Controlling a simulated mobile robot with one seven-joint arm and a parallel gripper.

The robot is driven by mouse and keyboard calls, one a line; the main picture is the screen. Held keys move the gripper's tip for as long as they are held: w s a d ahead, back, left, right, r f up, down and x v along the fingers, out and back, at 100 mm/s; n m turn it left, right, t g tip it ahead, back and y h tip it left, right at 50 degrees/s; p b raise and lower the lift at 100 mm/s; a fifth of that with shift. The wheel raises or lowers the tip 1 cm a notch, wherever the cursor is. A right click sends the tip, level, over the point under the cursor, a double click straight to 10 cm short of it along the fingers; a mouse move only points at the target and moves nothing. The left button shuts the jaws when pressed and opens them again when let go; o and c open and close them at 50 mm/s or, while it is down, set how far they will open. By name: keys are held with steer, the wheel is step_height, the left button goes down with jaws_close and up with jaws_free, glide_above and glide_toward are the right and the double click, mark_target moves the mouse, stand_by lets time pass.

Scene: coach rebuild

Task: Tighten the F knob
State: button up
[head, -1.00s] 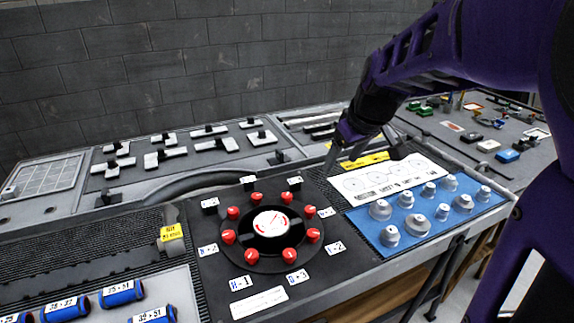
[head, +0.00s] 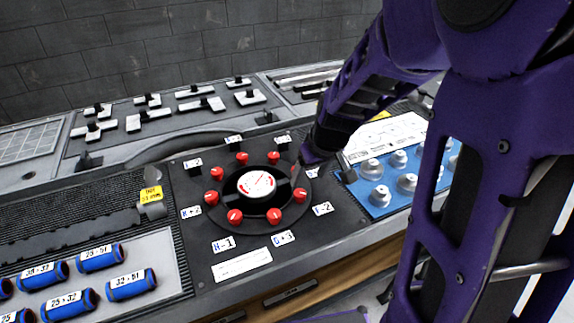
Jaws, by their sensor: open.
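The round black dial panel (head: 222,211) carries a ring of red knobs around a white centre gauge (head: 257,184). A white label (head: 322,208) that appears to read F-2 lies at the lower right of the ring. The red knob closest to it, the F knob (head: 300,195), sits on the ring's right side and is in clear view. My gripper (head: 300,168) is open, just above and behind this knob at the ring's right edge. Its fingertips are dark and partly hidden, so I cannot tell whether they touch anything. The ring's upper-right part is hidden behind it.
Blue cylinders (head: 100,258) lie at the front left, near a yellow tag (head: 151,193). A blue board with grey knobs (head: 382,196) is to the right, partly behind my arm. The console's front edge is close below.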

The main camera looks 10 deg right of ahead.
mark_target(300, 193)
steer(key=b+x, duration=0.4)
steer(key=x, duration=0.5)
steer(key=shift+w, duration=0.15)
jaws_close()
